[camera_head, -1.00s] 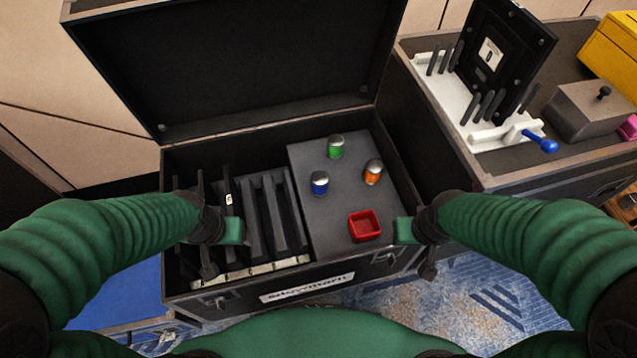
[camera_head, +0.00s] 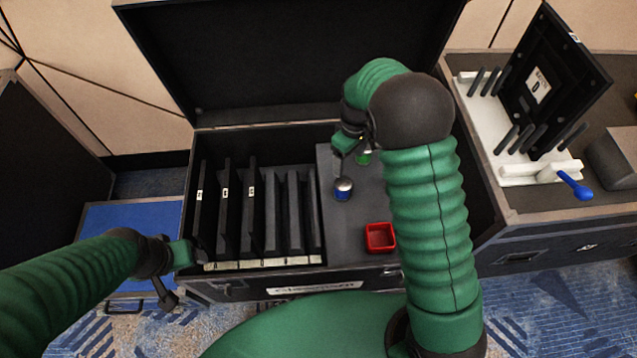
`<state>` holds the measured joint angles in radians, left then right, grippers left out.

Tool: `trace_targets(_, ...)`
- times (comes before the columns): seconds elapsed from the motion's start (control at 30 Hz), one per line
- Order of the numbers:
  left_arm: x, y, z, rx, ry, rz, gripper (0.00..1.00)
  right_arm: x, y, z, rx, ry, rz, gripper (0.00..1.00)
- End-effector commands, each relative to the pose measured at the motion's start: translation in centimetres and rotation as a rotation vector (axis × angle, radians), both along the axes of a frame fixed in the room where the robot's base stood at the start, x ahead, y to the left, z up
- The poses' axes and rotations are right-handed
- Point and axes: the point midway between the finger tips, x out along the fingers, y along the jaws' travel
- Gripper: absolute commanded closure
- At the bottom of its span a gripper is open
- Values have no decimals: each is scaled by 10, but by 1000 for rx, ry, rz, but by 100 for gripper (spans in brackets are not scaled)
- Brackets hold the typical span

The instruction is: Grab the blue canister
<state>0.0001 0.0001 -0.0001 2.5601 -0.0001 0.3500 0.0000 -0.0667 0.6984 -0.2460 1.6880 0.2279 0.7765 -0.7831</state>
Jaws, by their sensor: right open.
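The blue canister (camera_head: 343,190), with a silver top, stands upright on the dark grey panel (camera_head: 345,245) in the right part of the open black case. My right gripper (camera_head: 345,155) is open, just behind and above the blue canister in the picture. I cannot tell whether a finger touches it. The green canister (camera_head: 364,157) shows partly beside the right gripper. The orange canister is hidden behind my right arm. My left gripper (camera_head: 182,262) is at the case's front left corner, away from the canisters; its jaw state is unclear.
A red square tray (camera_head: 380,238) sits on the panel in front of the canisters. Black slotted panels (camera_head: 250,215) fill the case's left part. The raised lid (camera_head: 290,60) stands behind.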

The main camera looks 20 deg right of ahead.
Motion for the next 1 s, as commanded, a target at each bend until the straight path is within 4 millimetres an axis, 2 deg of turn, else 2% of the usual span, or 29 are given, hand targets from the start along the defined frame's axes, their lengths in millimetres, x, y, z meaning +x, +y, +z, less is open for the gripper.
trace_targets(0.17,0,0,-4,0,0,0,29,5,-1,-13,-1,8,25,28)
trace_targets(0.5,0,0,-38,0,0,0,29,4,-2,-99,-2,9,23,28)
trace_targets(0.6,0,0,-43,0,0,0,29,4,-2,-115,-1,8,24,28)
trace_targets(0.77,0,0,-49,0,0,0,29,5,-2,-127,-2,5,22,28)
trace_targets(0.93,0,0,-72,0,0,0,29,5,-4,-160,-2,7,22,28)
trace_targets(1.0,0,0,-75,0,0,0,29,4,-4,-170,-1,8,23,28)
